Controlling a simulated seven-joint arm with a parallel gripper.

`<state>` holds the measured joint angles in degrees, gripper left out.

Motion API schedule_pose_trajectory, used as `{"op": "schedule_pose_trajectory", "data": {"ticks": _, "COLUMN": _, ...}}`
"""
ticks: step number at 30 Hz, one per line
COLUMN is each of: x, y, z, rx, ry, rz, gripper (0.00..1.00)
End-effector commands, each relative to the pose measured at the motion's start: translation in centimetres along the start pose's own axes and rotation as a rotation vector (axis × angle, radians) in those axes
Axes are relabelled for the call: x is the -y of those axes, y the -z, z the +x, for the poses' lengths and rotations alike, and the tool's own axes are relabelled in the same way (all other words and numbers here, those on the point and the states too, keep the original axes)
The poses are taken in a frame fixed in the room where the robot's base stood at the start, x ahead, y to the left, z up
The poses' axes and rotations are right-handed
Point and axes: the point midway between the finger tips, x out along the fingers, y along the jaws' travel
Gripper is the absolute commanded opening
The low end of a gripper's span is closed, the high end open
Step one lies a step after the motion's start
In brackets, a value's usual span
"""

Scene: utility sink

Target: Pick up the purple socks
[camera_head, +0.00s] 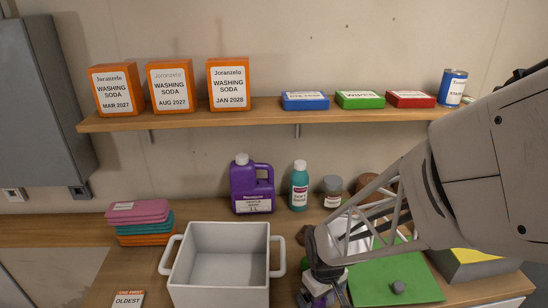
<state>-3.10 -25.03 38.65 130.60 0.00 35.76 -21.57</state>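My gripper (326,278) is at the lower middle, pointing down just right of the white tub. A small purple and white thing (318,290) shows at its fingers, partly hidden by them. It may be the purple socks, but it is too small and covered to be sure. I cannot tell whether the fingers are open or shut on it, or whether it is lifted. No other thing that looks like purple socks shows. My arm covers much of the right side.
The white two-handled tub (218,294) stands left of my gripper. Behind are a purple jug (251,186), a teal bottle (299,188) and a jar (332,190). Folded cloths (143,222) lie left; a green board (408,286) lies right. A shelf (200,121) with boxes runs above.

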Motion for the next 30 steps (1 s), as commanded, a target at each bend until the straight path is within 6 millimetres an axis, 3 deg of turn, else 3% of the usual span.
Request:
{"op": "schedule_pose_trajectory", "data": {"ticks": 14, "x": 0.00, "y": 0.00, "z": -0.03, "rx": 0.000, "ry": 0.000, "rz": 0.000, "gripper": 1.00}}
{"op": "schedule_pose_trajectory", "data": {"ticks": 23, "x": 0.01, "y": -0.01, "z": -0.03, "rx": 0.000, "ry": 0.000, "rz": 0.000, "gripper": 0.54}}
{"op": "schedule_pose_trajectory", "data": {"ticks": 30, "x": 0.00, "y": 0.00, "z": -0.04, "rx": 0.000, "ry": 0.000, "rz": 0.000, "gripper": 0.51}}
